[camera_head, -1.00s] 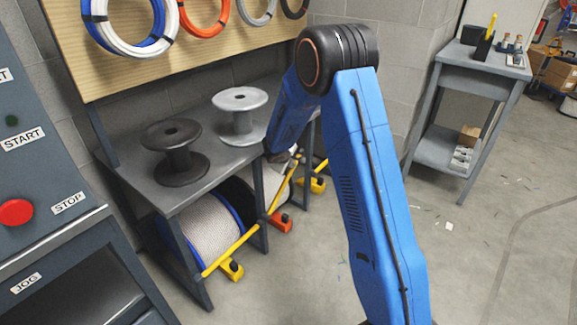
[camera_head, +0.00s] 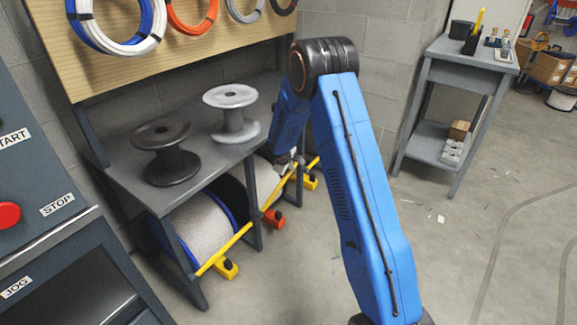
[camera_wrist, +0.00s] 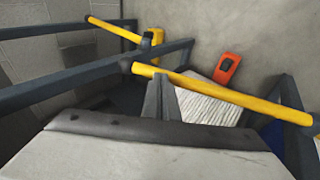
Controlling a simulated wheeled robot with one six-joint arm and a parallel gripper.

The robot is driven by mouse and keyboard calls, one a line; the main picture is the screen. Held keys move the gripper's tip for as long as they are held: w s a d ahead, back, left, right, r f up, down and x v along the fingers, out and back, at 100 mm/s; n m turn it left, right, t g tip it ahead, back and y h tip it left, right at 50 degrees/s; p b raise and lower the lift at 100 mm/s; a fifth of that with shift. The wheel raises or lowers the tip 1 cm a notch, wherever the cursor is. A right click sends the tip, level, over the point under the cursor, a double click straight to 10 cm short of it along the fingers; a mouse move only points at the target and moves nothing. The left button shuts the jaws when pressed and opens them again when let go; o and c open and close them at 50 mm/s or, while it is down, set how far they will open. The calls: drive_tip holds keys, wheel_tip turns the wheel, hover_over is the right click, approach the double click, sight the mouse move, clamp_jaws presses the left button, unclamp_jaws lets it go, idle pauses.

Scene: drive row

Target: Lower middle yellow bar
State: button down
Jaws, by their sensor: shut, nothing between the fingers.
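The middle yellow bar (camera_head: 278,188) slants up past the lower drum, more steeply than the left bar, with an orange block (camera_head: 273,219) below it. In the wrist view the bar (camera_wrist: 225,93) crosses close in front of my gripper, its dark end at the left, and the orange block (camera_wrist: 227,68) is beyond it. My gripper (camera_wrist: 161,97) is shut and empty, its tips just below the bar in the picture; I cannot tell whether they touch. In the head view my gripper (camera_head: 284,158) is by the bar's upper end, partly hidden by my arm.
The left yellow bar (camera_head: 224,249) and right yellow bar (camera_head: 313,162) have yellow blocks. A grey bench (camera_head: 130,172) with a dark spool (camera_head: 168,153) and a light spool (camera_head: 232,113) stands above the drums. A control panel (camera_head: 25,180) is at left.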

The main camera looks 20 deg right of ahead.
drive_tip(key=shift+w+d+f+g+y, duration=0.15)
drive_tip(key=shift+d+f+y, duration=0.1)
drive_tip(key=shift+f, duration=0.25)
drive_tip(key=shift+w+d+f+g+y, duration=0.15)
drive_tip(key=shift+w+d+f+g, duration=0.05)
drive_tip(key=shift+f, duration=0.35)
drive_tip(key=shift+w+d+f+g+y, duration=0.15)
drive_tip(key=shift+d+f+y, duration=0.1)
drive_tip(key=shift+f, duration=0.25)
wheel_tip(320, 180, down, 6)
drive_tip(key=w+d, duration=0.1)
drive_tip(key=shift+d+f, duration=0.25)
drive_tip(key=shift+f, duration=0.15)
